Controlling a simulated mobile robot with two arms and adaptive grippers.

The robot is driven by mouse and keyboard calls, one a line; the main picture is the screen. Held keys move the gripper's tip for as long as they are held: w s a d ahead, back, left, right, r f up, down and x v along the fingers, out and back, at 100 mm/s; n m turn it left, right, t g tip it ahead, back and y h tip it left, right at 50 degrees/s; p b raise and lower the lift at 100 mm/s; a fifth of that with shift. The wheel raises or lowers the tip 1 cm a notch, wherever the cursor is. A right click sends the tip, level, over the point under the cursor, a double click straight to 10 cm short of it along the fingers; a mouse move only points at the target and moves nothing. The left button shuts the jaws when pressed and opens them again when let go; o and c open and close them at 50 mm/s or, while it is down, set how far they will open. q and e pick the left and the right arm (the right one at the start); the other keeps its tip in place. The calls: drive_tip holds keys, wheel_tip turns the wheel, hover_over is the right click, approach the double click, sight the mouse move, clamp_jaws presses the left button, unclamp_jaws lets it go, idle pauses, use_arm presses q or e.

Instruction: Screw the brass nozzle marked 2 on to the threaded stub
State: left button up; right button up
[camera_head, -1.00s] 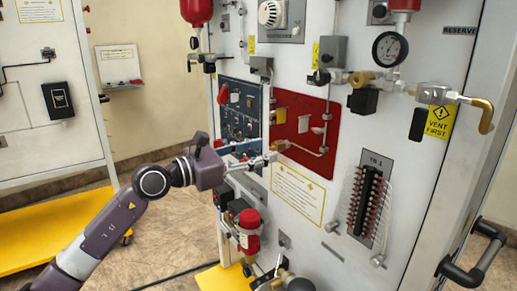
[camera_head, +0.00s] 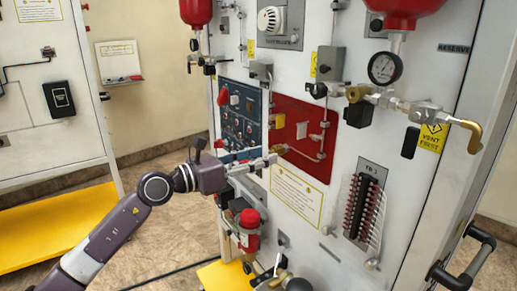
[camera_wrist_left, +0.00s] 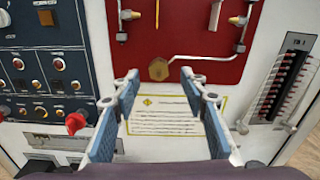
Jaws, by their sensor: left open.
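A brass hexagonal piece (camera_head: 279,149) sits at the lower left edge of the red panel (camera_head: 310,166). In the left wrist view this brass piece (camera_wrist_left: 158,69) shows face-on, by the end of a thin pipe. No number on it is legible, and I cannot tell whether it is the nozzle marked 2 or whether a threaded stub is behind it. My left gripper (camera_head: 269,160) points at the cabinet just below and in front of it. In the wrist view my left gripper (camera_wrist_left: 163,84) is open and empty, its fingers either side of the brass piece's line. My right gripper is out of view.
A dark blue control panel (camera_head: 238,112) with a red knob (camera_wrist_left: 76,122) lies left of the gripper. A yellow-bordered label (camera_head: 297,194) is below it. A terminal strip (camera_head: 363,206), a gauge (camera_head: 385,68) and a brass elbow pipe (camera_head: 475,136) stand farther right.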

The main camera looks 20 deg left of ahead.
use_arm(q)
drive_tip(key=shift+a+n, duration=0.1)
drive_tip(key=shift+n, duration=0.2)
drive_tip(key=n+p, duration=0.3)
drive_tip(key=p, duration=0.1)
drive_tip(key=shift+p, duration=0.35)
